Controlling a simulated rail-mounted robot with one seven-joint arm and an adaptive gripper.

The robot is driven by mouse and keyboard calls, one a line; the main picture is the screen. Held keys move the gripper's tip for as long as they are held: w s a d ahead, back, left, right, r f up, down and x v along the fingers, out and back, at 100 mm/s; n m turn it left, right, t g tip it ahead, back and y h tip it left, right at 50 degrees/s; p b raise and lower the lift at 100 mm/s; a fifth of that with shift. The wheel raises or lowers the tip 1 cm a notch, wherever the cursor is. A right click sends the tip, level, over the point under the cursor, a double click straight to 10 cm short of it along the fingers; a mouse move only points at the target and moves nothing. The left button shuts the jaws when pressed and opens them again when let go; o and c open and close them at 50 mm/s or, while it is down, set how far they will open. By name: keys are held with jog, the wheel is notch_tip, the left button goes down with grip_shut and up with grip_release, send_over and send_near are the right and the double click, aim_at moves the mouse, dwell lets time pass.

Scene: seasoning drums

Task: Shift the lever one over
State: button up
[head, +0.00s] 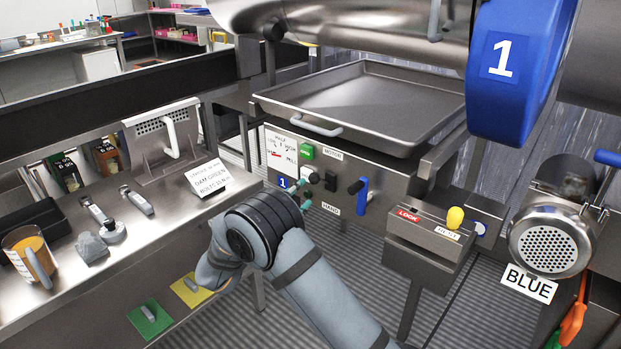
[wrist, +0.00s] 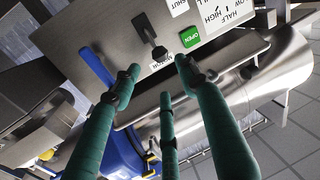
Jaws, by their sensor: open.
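The panel (head: 285,178) under the tray carries a black lever (head: 330,181) between a MOTOR label (head: 332,155) and a HAND label (head: 331,209). The lever also shows in the wrist view (wrist: 158,52), its knob pointing towards my fingers. My gripper (head: 308,192) is just left of it in the head view. In the wrist view my gripper (wrist: 156,68) has its green fingers spread and empty, the knob slightly beyond and between the two upper fingertips. I see no clear contact. A blue lever (head: 362,196) stands right of the black one.
A box with a red LOCK label (head: 408,215), a REST label (head: 447,231) and a yellow knob (head: 455,217) juts out at the right. The steel tray (head: 335,130) overhangs the panel.

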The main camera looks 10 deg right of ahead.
aim_at(310, 179)
jog(key=shift+m, duration=0.3)
jog(key=x, duration=1)
jog(key=shift+w+f, duration=0.15)
jog(key=shift+w, duration=0.1)
jog(key=shift+c, duration=0.3)
jog(key=c, duration=0.5)
jog(key=shift+a, duration=0.2)
grip_shut()
